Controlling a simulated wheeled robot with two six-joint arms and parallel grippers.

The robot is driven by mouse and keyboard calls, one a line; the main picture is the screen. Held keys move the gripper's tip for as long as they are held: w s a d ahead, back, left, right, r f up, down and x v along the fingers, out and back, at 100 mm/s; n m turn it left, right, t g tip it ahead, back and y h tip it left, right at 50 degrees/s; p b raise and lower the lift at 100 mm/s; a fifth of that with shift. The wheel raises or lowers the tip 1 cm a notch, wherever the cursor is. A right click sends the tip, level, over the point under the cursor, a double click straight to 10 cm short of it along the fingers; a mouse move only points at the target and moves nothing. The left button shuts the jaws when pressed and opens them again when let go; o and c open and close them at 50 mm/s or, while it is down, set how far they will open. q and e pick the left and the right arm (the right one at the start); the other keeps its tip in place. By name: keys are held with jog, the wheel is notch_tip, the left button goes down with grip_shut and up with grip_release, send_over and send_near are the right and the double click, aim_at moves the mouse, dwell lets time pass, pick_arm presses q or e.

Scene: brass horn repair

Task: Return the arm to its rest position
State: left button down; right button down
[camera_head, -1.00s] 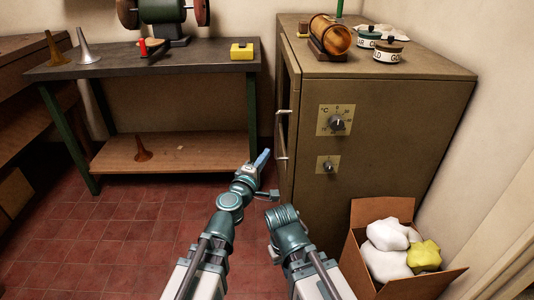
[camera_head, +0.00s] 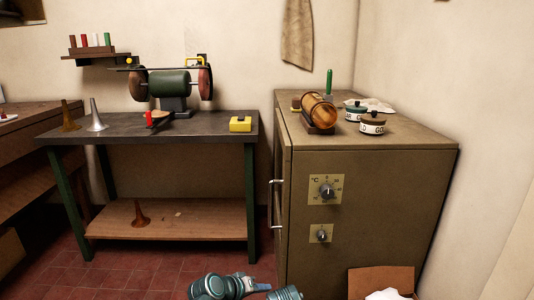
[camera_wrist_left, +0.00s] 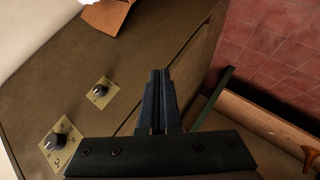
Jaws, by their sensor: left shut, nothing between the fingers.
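My left gripper shows in the left wrist view (camera_wrist_left: 158,100), its two dark fingers together with nothing between them. It points along the front of the brown cabinet (camera_wrist_left: 100,60). In the head view only upper parts of my arms show at the bottom edge, in front of the cabinet (camera_head: 375,210); the left fingertips cannot be made out there. My right gripper is not in view.
A workbench (camera_head: 150,145) with a grinder (camera_head: 170,85) and yellow box (camera_head: 240,124) stands left. A copper cylinder (camera_head: 318,111) and lidded pots (camera_head: 372,125) sit on the cabinet. Its handle (camera_head: 277,203) sticks out. A cardboard box (camera_head: 380,279) is at lower right.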

pick_arm(q)
jog(key=s+a+f+m+g+y, duration=0.1)
jog(key=s+a+f+g+y, duration=0.3)
jog(key=a, duration=0.4)
jog(key=s+a+f+m+g+y, duration=0.1)
jog(key=s+a+f+g+y, duration=0.2)
jog(key=s+a+f+y, duration=0.25)
jog(key=s+d+r+m, duration=0.1)
jog(key=s+d+m, duration=0.4)
jog(key=d, duration=0.4)
notch_tip(320, 180, up, 32)
jog(key=s+n+p, duration=0.1)
jog(key=p, duration=3.1)
jog(key=shift+s+g+h, duration=0.2)
jog(key=shift+g+h, duration=0.1)
jog(key=shift+h, duration=0.15)
jog(key=c, duration=1.6)
grip_release()
jog(key=shift+a, duration=0.1)
